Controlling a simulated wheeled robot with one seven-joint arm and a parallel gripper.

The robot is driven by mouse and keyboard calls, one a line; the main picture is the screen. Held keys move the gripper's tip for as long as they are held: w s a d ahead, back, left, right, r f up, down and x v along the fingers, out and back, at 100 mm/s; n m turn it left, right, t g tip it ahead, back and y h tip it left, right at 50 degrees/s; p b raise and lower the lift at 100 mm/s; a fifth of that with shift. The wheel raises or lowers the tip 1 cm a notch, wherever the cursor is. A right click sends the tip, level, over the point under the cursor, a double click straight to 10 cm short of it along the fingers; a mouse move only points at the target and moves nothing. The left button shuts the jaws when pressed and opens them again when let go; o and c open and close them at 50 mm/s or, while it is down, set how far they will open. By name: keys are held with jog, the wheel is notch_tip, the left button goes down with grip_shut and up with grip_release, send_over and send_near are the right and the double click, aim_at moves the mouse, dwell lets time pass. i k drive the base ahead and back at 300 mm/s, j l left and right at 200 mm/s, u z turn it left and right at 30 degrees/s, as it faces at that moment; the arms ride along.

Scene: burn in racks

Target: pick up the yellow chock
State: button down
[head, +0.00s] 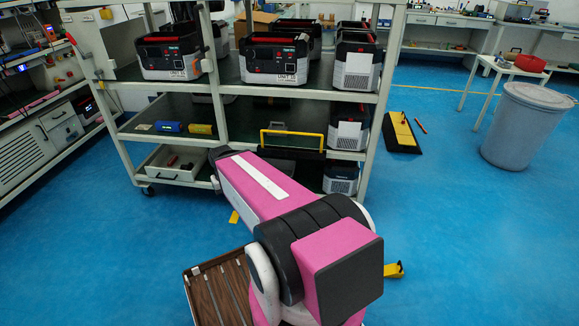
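A small yellow piece with a dark end (394,270) lies on the blue floor to the right of my arm; it looks like a chock. Another small yellow piece (234,216) lies on the floor left of my arm, partly hidden; I cannot tell whether it is a chock as well. My pink and black arm fills the lower middle of the head view and reaches toward the rack. My gripper does not show, so its fingers and anything in them are hidden.
A wheeled rack (265,90) with power units stands just ahead. A yellow and black ramp-like piece (401,132) lies on the floor right of it. A grey bin (527,125) stands farther right. The floor at lower right is clear.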

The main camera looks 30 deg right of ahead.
aim_at(393, 270)
jog(key=z, duration=2.65)
jog(key=k+j+z, duration=0.3)
jog(key=z, duration=0.2)
jog(key=k+j+z, duration=0.25)
jog(key=z, duration=0.2)
jog(key=k, duration=0.05)
